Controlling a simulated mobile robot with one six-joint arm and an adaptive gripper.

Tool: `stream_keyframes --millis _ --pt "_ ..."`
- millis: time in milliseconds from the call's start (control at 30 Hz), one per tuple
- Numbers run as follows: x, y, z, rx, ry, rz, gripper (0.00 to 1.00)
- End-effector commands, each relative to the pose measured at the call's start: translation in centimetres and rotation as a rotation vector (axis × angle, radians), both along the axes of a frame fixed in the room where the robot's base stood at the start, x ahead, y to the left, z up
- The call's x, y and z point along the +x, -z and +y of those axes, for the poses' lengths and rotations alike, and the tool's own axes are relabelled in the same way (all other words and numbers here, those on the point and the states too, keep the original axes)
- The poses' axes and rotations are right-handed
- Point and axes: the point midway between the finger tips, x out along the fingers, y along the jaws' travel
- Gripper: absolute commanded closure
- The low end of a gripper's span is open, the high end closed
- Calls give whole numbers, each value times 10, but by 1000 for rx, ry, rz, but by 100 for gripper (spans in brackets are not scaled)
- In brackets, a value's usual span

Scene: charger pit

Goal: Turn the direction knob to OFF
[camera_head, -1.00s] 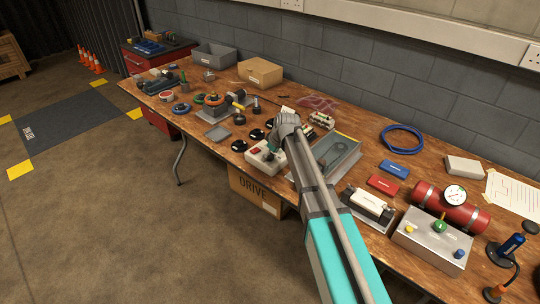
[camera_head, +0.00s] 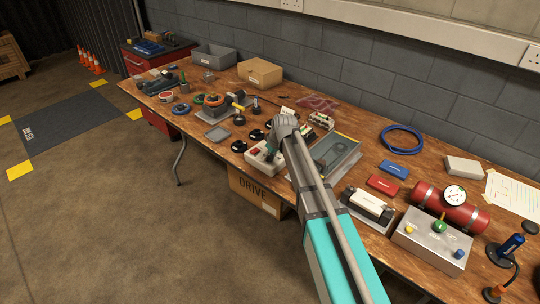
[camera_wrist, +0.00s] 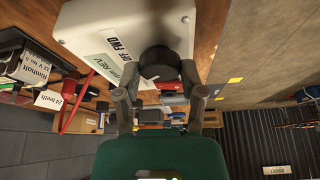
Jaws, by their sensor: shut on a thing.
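The pale control box (camera_head: 262,163) with a red switch (camera_head: 254,151) sits on the bench's near edge. In the wrist view the box (camera_wrist: 95,28) fills the upper middle, with printed labels reading "OFF FWD" (camera_wrist: 118,45) and a green-lettered one beside it. The round black direction knob (camera_wrist: 158,64) stands on its face. My gripper (camera_wrist: 155,82) is shut on the knob, one finger at each side. In the head view my gripper (camera_head: 271,149) comes down onto the box and hides the knob. The knob's pointer is not visible, so its setting cannot be read.
The wooden bench (camera_head: 345,172) is crowded. A grey tray-like unit (camera_head: 336,153) stands right of my arm, and black round parts (camera_head: 239,146) lie to the left. A cardboard box (camera_head: 255,192) marked DRIVE is below the front edge. The floor in front is clear.

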Motion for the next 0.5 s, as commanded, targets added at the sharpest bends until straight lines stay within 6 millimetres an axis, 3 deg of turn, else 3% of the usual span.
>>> stream_keyframes --millis 500 --pt "-2 0 2 -1 394 -1 96"
